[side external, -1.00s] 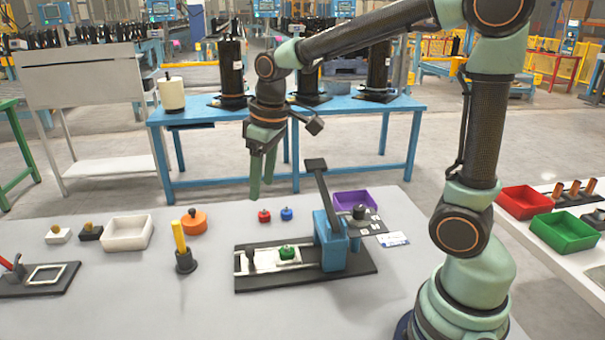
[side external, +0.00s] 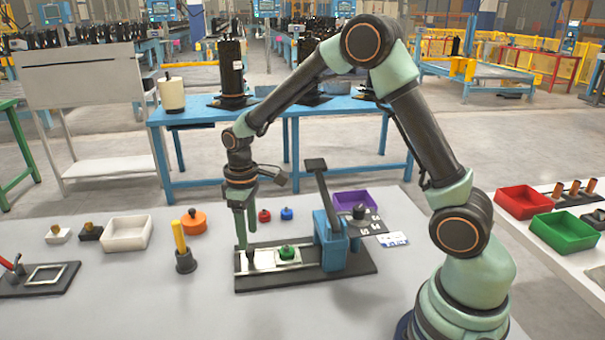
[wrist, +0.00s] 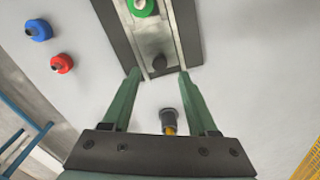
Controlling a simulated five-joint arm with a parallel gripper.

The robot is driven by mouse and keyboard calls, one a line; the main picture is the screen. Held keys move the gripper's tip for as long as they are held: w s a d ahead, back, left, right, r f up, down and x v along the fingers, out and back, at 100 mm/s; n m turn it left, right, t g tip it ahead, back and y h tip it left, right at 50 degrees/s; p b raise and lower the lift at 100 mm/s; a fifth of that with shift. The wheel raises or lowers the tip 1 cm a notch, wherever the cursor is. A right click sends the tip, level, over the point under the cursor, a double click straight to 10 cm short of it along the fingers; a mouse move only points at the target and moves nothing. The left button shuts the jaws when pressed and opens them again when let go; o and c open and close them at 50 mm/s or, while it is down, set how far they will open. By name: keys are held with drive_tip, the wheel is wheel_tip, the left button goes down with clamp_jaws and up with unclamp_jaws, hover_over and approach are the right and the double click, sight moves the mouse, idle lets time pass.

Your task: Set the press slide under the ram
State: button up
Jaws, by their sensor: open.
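The press stands on a dark base plate (side external: 310,284), with a blue body (side external: 333,250) and a raised dark lever (side external: 318,182) on its right part. The pale slide (side external: 270,262) lies on the left part of the base, out to the left of the blue body. A green piece (side external: 287,252) sits on it; it also shows at the top of the wrist view (wrist: 141,6). The slide's dark knob (wrist: 158,62) is at its outer end. My gripper (side external: 246,247) is open and points down at that end. In the wrist view the knob appears between the fingertips (wrist: 158,73); contact cannot be told.
Red (side external: 264,215) and blue (side external: 287,213) small pieces lie behind the press. A dark holder with a yellow handle (side external: 180,238) stands to the left, near an orange round part (side external: 194,222). A purple bin (side external: 355,202) is behind the blue body.

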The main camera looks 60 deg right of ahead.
sight(250, 250)
drive_tip(key=shift+f, duration=2.3)
clamp_jaws()
